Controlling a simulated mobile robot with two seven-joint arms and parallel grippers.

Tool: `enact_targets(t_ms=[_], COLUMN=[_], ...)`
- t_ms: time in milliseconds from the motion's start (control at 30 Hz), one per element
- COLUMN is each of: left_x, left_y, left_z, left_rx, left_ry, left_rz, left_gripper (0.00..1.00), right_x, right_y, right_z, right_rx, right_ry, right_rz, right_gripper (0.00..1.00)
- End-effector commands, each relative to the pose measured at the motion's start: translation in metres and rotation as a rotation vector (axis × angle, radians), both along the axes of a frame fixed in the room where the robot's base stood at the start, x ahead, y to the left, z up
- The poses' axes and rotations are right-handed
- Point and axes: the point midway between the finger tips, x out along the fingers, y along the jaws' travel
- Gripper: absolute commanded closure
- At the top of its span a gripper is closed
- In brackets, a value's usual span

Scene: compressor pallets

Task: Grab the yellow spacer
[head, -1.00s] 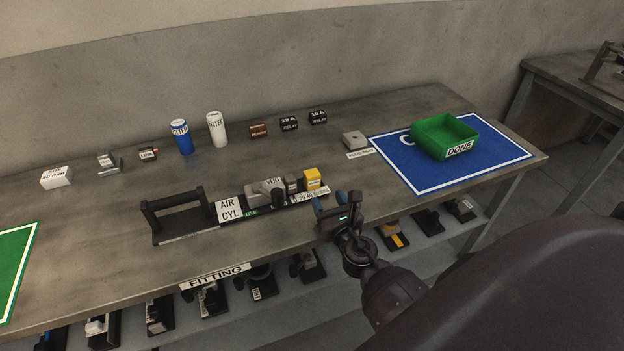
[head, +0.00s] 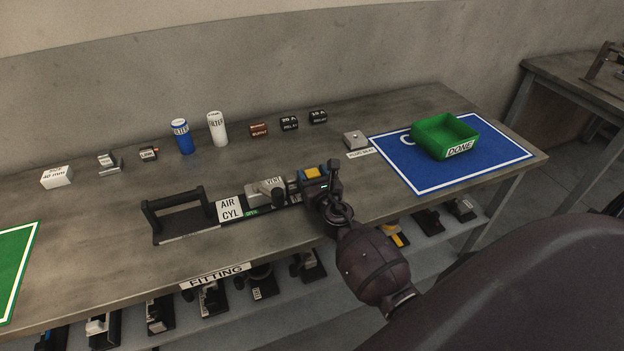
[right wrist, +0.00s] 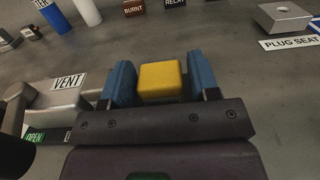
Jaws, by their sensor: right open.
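The yellow spacer (head: 312,173) is a small block at the right end of the black air cylinder pallet (head: 186,234). In the right wrist view the yellow spacer (right wrist: 160,80) lies between the two blue fingers of my right gripper (right wrist: 158,84). The gripper is open, with a visible gap at the left finger and a narrow one at the right. In the head view my right gripper (head: 316,184) covers the spacer's lower part and the pallet's right end. My left gripper is not in view.
A grey valve block (head: 266,190) marked VENT stands left of the spacer. A plug seat (head: 355,140) and a green DONE bin (head: 445,137) on a blue mat (head: 405,173) are to the right. Filters (head: 182,137) and relays (head: 289,122) stand along the back.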

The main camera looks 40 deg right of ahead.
Motion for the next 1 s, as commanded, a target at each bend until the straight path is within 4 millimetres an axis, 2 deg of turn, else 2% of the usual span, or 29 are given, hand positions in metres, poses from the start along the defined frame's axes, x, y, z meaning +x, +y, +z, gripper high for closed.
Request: enact_targets(t_ms=[300,533,833,1000], left_x=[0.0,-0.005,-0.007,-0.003], left_y=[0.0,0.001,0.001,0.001], left_z=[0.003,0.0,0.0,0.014], left_rx=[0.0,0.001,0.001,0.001], left_ry=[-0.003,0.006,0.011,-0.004], left_rz=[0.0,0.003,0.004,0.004], left_gripper=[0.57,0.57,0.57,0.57], right_x=[0.004,0.004,0.004,0.004], right_y=[-0.001,-0.001,-0.001,-0.001], right_z=[0.0,0.0,0.003,0.017], right_rx=[0.0,0.0,0.0,-0.001], right_ry=[0.0,0.0,-0.001,-0.006], right_rz=[0.0,0.0,0.0,0.0], right_gripper=[0.46,0.81,0.82,0.82])
